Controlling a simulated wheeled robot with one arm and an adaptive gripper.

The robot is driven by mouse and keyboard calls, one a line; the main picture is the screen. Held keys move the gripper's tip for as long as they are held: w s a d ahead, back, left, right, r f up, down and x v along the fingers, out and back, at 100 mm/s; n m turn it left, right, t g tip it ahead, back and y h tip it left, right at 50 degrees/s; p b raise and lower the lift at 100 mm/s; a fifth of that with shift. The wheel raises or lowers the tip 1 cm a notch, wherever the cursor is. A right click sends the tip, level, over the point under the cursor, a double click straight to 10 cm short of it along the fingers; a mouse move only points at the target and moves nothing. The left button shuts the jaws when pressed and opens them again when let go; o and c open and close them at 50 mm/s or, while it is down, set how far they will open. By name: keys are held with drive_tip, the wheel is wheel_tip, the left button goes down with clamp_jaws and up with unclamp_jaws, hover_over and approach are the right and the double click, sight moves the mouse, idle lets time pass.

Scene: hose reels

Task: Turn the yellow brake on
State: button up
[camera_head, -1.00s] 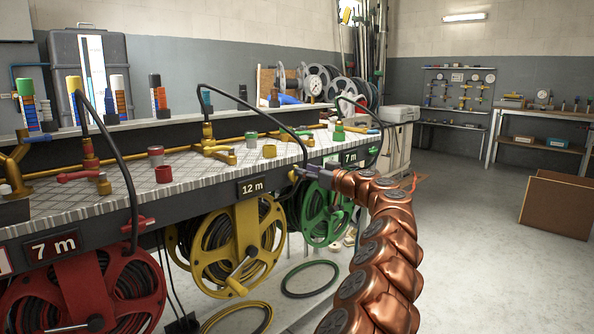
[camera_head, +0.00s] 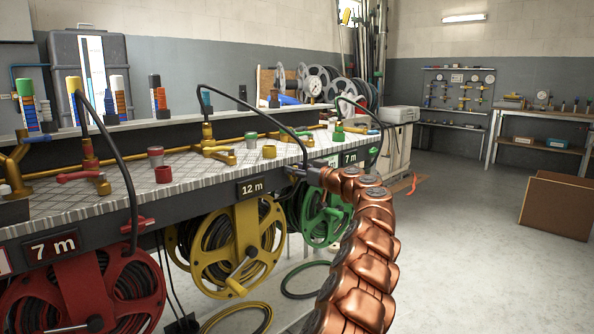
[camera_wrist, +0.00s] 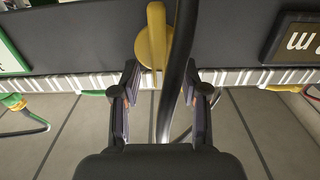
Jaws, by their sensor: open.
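The yellow brake (camera_wrist: 155,32) is a lever on a round yellow base on the dark front panel, upright in the wrist view. A black hose (camera_wrist: 178,75) runs close along its right side. My gripper (camera_wrist: 160,88) is open, one finger on each side of the brake's line, with the lever just beyond the fingertips. The hose passes between the fingers. In the head view my gripper (camera_head: 300,172) is at the bench's front edge, right of the 12 m sign (camera_head: 251,187), and largely hides the brake. The yellow reel (camera_head: 246,245) hangs below that sign.
A red reel (camera_head: 85,290) hangs at left and a green reel (camera_head: 322,215) behind my arm. Fittings and arching hoses stand on the bench top (camera_head: 205,178). A cardboard box (camera_head: 556,205) is on the floor at right; the floor between is clear.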

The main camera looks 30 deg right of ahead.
drive_tip(key=shift+c, duration=0.3)
drive_tip(key=c, duration=0.6)
drive_tip(key=shift+f, duration=0.1)
clamp_jaws()
